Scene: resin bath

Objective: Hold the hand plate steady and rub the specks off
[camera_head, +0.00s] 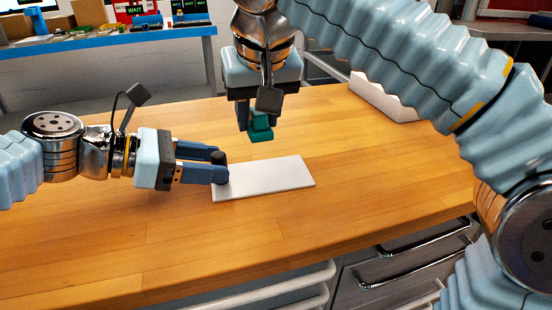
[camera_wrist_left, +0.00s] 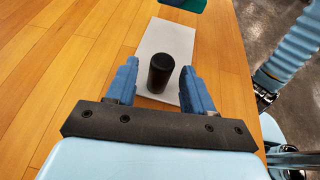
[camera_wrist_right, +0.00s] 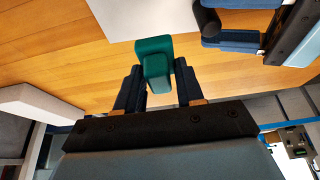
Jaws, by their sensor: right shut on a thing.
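The hand plate (camera_head: 275,181) is a flat white rectangle lying on the wooden table, with an upright black knob (camera_wrist_left: 161,73) near its left end. My left gripper (camera_head: 224,166) is open, its fingers on either side of the knob with small gaps in the left wrist view. My right gripper (camera_wrist_right: 157,86) is shut on a teal rubbing block (camera_wrist_right: 155,60). It holds the block in the air beyond the plate's back edge in the head view. I make out no specks on the visible plate surface.
The wooden table (camera_head: 130,240) is clear around the plate. A long white box (camera_head: 383,98) stands at the back right. A blue-edged bench (camera_head: 100,42) with small items is behind. Drawers with metal handles (camera_head: 415,253) are below the table's front edge.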

